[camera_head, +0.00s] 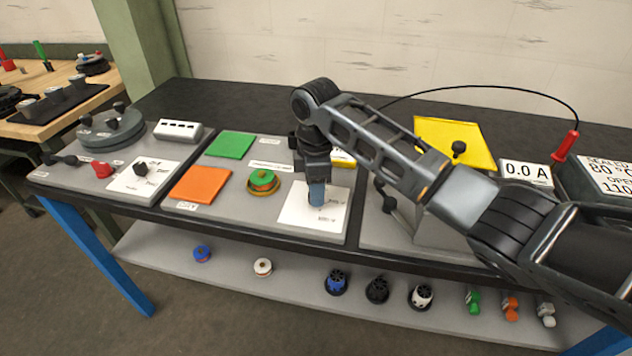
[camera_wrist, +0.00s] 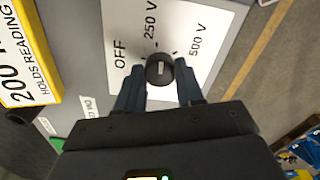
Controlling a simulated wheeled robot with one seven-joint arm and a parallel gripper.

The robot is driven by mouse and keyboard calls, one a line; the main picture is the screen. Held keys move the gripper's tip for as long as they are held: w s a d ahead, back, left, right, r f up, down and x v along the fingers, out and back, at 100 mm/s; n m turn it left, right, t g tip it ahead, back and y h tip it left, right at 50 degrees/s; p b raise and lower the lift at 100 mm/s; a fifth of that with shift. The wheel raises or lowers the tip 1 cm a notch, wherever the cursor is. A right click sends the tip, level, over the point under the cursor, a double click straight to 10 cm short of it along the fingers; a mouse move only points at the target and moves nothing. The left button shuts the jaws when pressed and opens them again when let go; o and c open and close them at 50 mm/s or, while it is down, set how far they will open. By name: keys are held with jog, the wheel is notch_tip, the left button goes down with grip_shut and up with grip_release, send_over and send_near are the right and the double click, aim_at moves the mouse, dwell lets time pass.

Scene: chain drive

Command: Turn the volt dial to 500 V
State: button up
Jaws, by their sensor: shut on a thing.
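The volt dial is a round black knob (camera_wrist: 160,69) with a short white mark, on a white plate (camera_wrist: 205,20) printed OFF, 250 V and 500 V. The white plate also shows in the head view (camera_head: 298,215), where my gripper hides the knob. My gripper (camera_wrist: 160,82) is shut on the knob, with one dark blue finger on each side. In the head view my gripper (camera_head: 316,195) points down over the plate. The white mark's exact direction is hard to read, so I cannot tell which label it faces.
A yellow meter (camera_wrist: 30,55) reading 200 stands beside the plate. Orange (camera_head: 202,185) and green (camera_head: 231,145) pads and a ringed button (camera_head: 262,182) lie to the left. A grey box with a yellow top (camera_head: 440,140) stands to the right under my arm.

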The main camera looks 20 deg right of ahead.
jog(key=m+p, duration=0.1)
jog(key=m, duration=0.4)
jog(key=shift+m, duration=0.3)
jog(key=m, duration=0.5)
jog(key=shift+r+m, duration=0.1)
jog(key=shift+m, duration=0.2)
jog(key=o, duration=1)
jog(key=shift+o, duration=0.2)
notch_tip(320, 180, up, 8)
jog(key=shift+f, duration=0.15)
jog(key=shift+c, duration=0.2)
